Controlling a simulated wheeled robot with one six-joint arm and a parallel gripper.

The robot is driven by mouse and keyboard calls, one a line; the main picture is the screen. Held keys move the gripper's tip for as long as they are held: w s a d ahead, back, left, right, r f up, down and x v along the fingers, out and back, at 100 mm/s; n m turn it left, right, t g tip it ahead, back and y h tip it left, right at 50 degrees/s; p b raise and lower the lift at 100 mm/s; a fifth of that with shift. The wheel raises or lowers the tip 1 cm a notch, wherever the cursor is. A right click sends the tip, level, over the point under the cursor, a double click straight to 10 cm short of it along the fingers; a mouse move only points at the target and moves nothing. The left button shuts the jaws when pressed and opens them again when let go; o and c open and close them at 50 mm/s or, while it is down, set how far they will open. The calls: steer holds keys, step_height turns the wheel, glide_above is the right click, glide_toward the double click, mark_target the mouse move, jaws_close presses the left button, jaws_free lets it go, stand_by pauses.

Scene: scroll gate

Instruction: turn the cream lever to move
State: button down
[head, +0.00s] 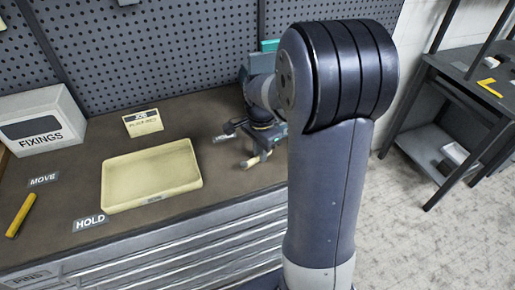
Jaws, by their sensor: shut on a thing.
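My gripper (240,146) is low over the bench at the middle, partly behind my own arm. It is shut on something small. A short cream piece (251,162) shows at its lower side and looks like the end of the cream lever. The rest of that piece is hidden by the gripper, and its angle cannot be told. The MOVE label (43,180) lies on the bench at the left. The HOLD label (90,223) lies nearer the front edge. Both labels are well left of my gripper.
A cream tray (150,204) lies between the labels and my gripper. A yellow stick (20,215) lies far left. A pegboard (160,50) closes the back. A dark shelf unit (440,100) stands right.

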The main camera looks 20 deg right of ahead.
steer(key=shift+s+d+m, duration=0.1)
steer(key=shift+s+m, duration=0.05)
steer(key=shift+m, duration=0.25)
steer(key=c, duration=1.4)
jaws_free()
step_height(320, 180, up, 11)
steer(key=shift+f, duration=0.1)
step_height(320, 180, down, 11)
